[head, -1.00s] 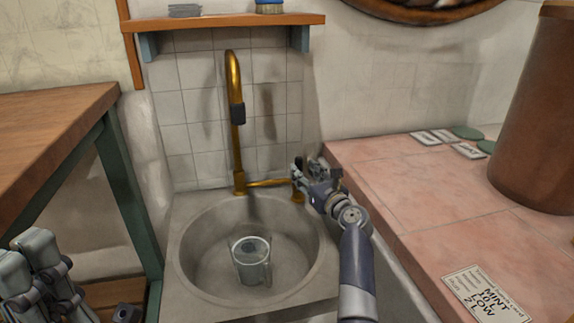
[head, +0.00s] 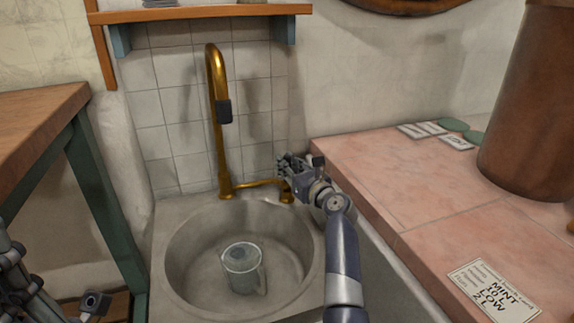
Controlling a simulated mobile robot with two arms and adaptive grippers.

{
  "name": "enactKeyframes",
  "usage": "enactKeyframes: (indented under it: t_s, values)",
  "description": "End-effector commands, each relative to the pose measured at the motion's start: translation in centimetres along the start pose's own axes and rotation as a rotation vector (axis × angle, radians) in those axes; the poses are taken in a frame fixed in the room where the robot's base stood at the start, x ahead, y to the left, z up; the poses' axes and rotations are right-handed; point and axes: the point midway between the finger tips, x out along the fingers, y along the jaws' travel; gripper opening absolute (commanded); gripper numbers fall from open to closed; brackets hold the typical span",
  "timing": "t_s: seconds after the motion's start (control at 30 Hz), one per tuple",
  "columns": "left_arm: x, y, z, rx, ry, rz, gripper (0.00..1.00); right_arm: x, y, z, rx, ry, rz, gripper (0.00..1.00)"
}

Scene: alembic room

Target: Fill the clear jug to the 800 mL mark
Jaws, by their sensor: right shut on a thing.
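The clear jug (head: 242,268) stands in the round basin of the grey sink (head: 185,275), below the brass tap (head: 219,150). Its handle faces lower right. Its marks and water level are too small to read, and I cannot make out a stream. My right gripper (head: 290,172) is at the tap's side handle (head: 286,193), right of the spout, and is shut on it; the fingers partly hide the handle. My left gripper (head: 92,303) is only partly in view at the lower left, away from the sink, and its opening is unclear.
A pink tiled counter (head: 400,185) runs along the right, with a card (head: 492,292) reading MINT 10 L LOW 2 L and a large brown vessel (head: 525,110). A wooden table (head: 35,125) stands at left. A shelf (head: 200,14) hangs above the tap.

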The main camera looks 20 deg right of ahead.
Motion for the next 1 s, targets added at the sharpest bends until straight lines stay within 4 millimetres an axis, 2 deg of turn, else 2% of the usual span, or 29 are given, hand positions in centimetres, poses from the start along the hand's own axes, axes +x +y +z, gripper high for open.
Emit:
enactKeyframes:
  t_s: [0.13,0.3,0.67,0.7,0.77,1.0]
  values:
    - [-0.7,0.0,0.1,0.000,-0.003,0.000,0.00,-0.1,0.0,-0.4,-0.005,-0.019,0.001,0.00]
    - [0.6,0.1,-0.2,0.007,0.050,0.020,0.00,-0.6,0.1,-0.4,-0.015,-0.076,0.000,0.00]
    - [0.9,0.2,-0.2,0.008,0.054,0.022,0.00,-0.7,0.1,-0.2,-0.019,-0.090,0.000,0.00]
    - [0.9,0.2,-0.2,0.008,0.054,0.022,0.00,-0.7,0.1,-0.2,-0.019,-0.090,0.000,0.25]
    - [0.9,0.2,-0.2,0.008,0.054,0.022,0.00,-0.7,0.1,-0.2,-0.019,-0.090,0.000,0.39]
    - [0.9,0.2,-0.2,0.007,0.054,0.023,0.00,-0.7,0.1,-0.1,-0.019,-0.092,0.000,0.40]
